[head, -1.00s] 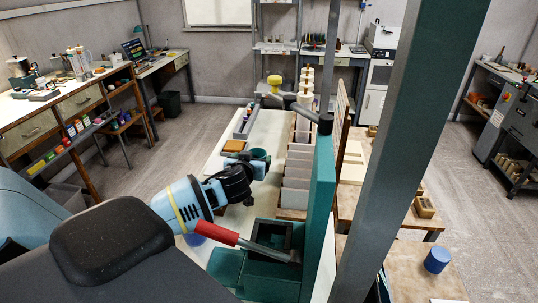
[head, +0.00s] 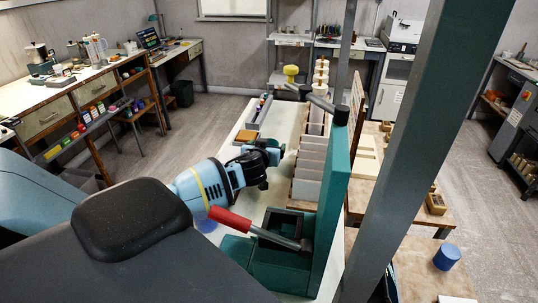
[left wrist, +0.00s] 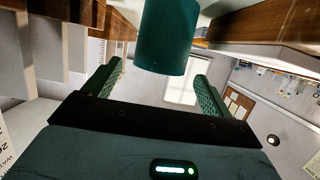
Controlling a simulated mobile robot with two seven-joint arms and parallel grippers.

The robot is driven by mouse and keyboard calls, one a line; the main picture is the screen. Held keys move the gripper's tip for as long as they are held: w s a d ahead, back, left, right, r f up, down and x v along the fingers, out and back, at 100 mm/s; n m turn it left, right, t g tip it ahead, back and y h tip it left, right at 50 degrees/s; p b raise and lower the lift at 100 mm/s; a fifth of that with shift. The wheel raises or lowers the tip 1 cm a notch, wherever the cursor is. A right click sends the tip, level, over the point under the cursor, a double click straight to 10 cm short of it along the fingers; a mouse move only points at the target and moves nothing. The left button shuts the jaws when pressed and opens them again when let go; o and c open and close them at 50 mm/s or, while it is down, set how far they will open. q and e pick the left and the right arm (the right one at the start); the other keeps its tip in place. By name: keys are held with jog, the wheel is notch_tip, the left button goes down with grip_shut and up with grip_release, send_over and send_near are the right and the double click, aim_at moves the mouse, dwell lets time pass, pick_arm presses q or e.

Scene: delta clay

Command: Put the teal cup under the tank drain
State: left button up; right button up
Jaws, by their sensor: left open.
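The teal cup (left wrist: 168,35) shows large at the top of the left wrist view, ahead of my left gripper and roughly between the lines of its two fingers. In the head view, the cup is mostly hidden at my left gripper (head: 270,157), which is over the pale bench top. My left gripper (left wrist: 162,70) is open, with one green ribbed finger on each side and a gap between them. No contact with the cup shows. My right gripper is not in view. I cannot make out the tank drain in these frames.
A teal press-like machine (head: 283,262) with a red-handled lever (head: 231,218) stands just in front of my left gripper. Pale upright slabs (head: 308,170) line the bench to its right.

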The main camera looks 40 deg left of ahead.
aim_at(271, 142)
pick_arm(q)
jog(key=shift+x, duration=1.8)
jog(key=shift+d+f, duration=0.1)
jog(key=shift+f, duration=0.05)
jog(key=c, duration=1.1)
notch_tip(271, 142, up, 10)
jog(key=shift+r, duration=0.1)
jog(key=shift+c, duration=0.2)
